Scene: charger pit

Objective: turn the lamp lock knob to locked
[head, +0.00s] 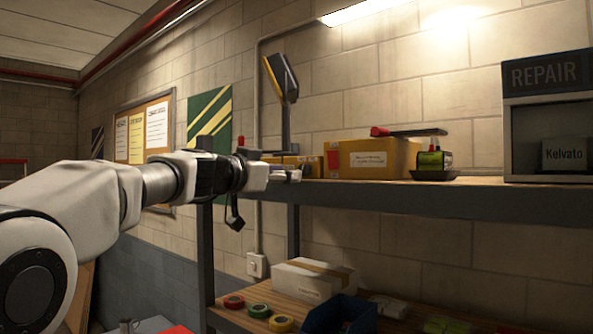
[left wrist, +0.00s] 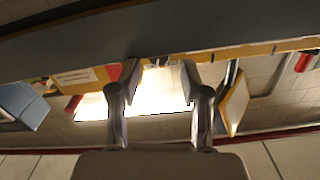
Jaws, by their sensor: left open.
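A flat tilted panel on an upright post (head: 285,120), which looks like the lamp, stands on the upper shelf; its yellow-edged head (left wrist: 236,102) shows to the right in the left wrist view, which is upside down. I cannot make out a lock knob or its setting. My left gripper (head: 289,174) is at the shelf's front edge, in front of the lamp's base in the picture. In the left wrist view its fingers (left wrist: 160,72) are apart, with nothing held. A small dark piece shows beyond them, too unclear to name. My right gripper is not in view.
A yellow box (head: 368,158) and a green item (head: 434,160) on a dark tray stand right of the lamp on the upper shelf (head: 420,199). A repair cabinet (head: 547,77) is at the far right. Below are a white box (head: 305,280), tape rolls (head: 259,310) and a blue bin (head: 340,315).

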